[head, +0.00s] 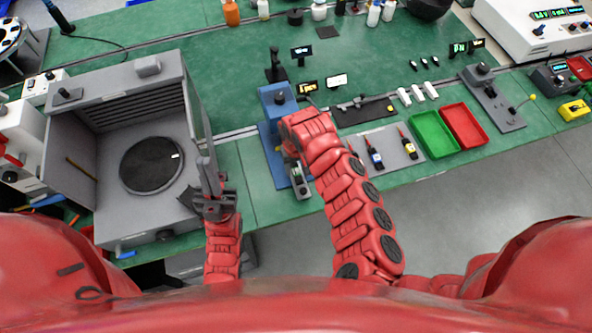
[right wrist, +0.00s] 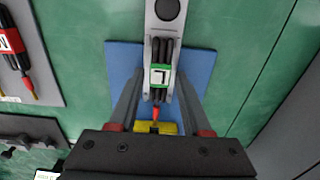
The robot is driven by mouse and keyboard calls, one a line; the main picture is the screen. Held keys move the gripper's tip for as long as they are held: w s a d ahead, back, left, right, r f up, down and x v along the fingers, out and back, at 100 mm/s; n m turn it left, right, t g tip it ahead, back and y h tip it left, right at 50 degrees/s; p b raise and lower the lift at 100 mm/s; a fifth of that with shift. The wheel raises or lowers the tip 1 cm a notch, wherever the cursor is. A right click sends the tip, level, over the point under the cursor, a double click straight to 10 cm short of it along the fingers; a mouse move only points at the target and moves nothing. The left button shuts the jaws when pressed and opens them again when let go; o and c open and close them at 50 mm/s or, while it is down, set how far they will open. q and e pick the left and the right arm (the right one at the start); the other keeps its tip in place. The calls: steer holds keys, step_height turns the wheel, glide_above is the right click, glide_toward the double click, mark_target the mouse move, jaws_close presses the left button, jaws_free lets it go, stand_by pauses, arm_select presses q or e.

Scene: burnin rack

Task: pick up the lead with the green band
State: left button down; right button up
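The lead with the green band (right wrist: 160,75) shows in the right wrist view. It has dark wires, a white mark on the band and a red end, and lies along a grey holder (right wrist: 165,30) over a blue base (right wrist: 121,60). In the head view the lead is mostly hidden by my right arm; the blue base (head: 268,150) shows beside it. My right gripper (right wrist: 160,84) is open, with one finger on each side of the lead and gaps between. My left gripper (head: 209,180) is by the grey chamber's open door; its finger gap is unclear.
A grey mat (head: 391,164) with two other leads lies right of my right arm. A green bin (head: 432,134) and red bin (head: 464,125) stand further right. The grey chamber (head: 72,140) with its dark round plate is at left.

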jaws_close()
steer(key=shift+w+r, duration=0.1)
